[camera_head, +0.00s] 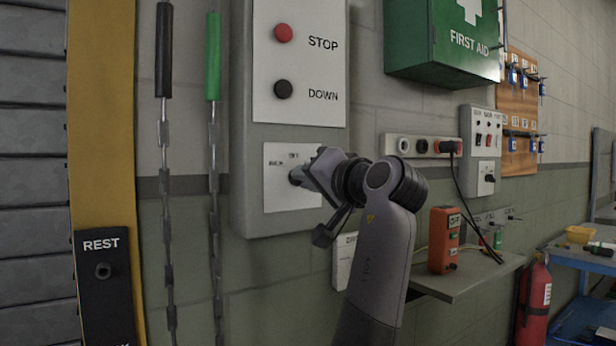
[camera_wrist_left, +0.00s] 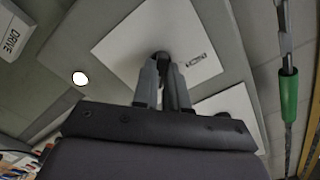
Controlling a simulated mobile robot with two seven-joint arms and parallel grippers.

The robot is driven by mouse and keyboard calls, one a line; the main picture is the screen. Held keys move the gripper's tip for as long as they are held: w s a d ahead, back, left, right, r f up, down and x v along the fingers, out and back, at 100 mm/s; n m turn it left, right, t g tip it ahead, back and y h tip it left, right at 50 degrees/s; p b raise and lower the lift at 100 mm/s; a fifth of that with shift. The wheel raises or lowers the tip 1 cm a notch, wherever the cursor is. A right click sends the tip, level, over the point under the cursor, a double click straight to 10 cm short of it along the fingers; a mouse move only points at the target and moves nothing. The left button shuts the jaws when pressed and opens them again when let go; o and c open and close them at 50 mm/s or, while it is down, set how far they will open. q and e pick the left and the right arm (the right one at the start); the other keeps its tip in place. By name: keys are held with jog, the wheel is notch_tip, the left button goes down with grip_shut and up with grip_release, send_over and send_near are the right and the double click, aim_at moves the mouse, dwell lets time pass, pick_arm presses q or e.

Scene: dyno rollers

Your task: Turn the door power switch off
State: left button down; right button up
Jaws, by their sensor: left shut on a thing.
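The door power switch is a dark rotary knob (camera_wrist_left: 161,56) on a white plate (camera_head: 285,200) low on the grey control box (camera_head: 245,175). The plate's small lettering is too blurred to read. My left gripper (camera_head: 300,177) reaches the plate from the right. In the left wrist view its two fingers (camera_wrist_left: 167,72) are closed on the knob, one on each side. In the head view the gripper hides most of the knob, so its exact angle cannot be told. My right gripper is not in view.
Above the plate are a red STOP button (camera_head: 283,33) and a black DOWN button (camera_head: 283,89). Chains with black and green (camera_head: 213,55) handles hang to the left. A green first aid box (camera_head: 440,45), a socket strip (camera_head: 420,146) and a shelf (camera_head: 470,275) are to the right.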

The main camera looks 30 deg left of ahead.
pick_arm(q)
jog(key=shift+s+n+p, duration=0.1)
jog(key=shift+n+p, duration=0.45)
jog(key=shift+n, duration=3.95)
jog(key=c, duration=1.2)
grip_release()
jog(key=shift+a, duration=0.1)
jog(key=shift+o, duration=0.2)
